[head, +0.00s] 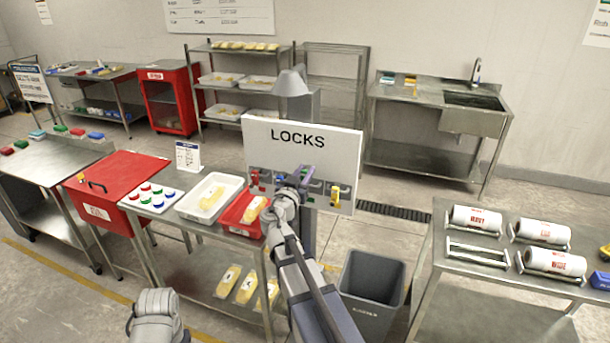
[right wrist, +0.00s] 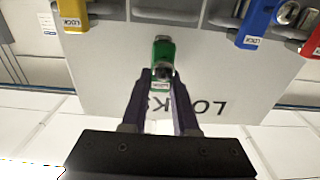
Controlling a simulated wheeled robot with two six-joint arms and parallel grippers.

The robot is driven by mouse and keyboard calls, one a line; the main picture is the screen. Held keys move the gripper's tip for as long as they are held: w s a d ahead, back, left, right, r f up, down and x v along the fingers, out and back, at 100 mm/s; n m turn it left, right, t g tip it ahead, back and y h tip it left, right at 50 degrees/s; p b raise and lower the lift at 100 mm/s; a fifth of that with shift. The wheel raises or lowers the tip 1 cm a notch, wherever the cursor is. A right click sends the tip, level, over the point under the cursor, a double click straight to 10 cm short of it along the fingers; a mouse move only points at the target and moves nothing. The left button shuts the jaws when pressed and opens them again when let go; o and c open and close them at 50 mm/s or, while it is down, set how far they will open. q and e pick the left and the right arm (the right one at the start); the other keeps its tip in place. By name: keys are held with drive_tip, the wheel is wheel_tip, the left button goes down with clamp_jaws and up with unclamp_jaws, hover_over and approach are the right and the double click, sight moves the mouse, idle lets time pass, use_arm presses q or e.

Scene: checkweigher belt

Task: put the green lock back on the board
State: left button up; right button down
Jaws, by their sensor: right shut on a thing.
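The white LOCKS board (head: 300,143) stands at the centre of the head view; it also shows upside down in the right wrist view (right wrist: 110,85). My right gripper (head: 299,182) is at the board's lower part. In the right wrist view my right gripper (right wrist: 162,78) is shut on the green lock (right wrist: 163,50). The lock's top end is near the grey rack strip; I cannot tell whether it touches or hangs there. A red lock (head: 254,180), a blue lock (head: 280,178) and a yellow lock (head: 335,194) are on the board. My left gripper is not in view.
A table left of the board holds a white tray (head: 190,205), a red tray (head: 228,223) and a pad of coloured pieces (head: 151,190). A grey bin (head: 370,300) stands below right. A right table (head: 480,262) holds white rolls.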

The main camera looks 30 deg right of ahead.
drive_tip(key=shift+w+d, duration=0.35)
drive_tip(key=shift+d, duration=0.15)
drive_tip(key=shift+w, duration=0.1)
drive_tip(key=shift+f, duration=0.25)
idle(0.3)
drive_tip(key=shift+f+b, duration=2.15)
drive_tip(key=shift+b, duration=0.25)
drive_tip(key=c, duration=0.6)
unclamp_jaws()
drive_tip(key=shift+r, duration=0.1)
drive_tip(key=v, duration=0.8)
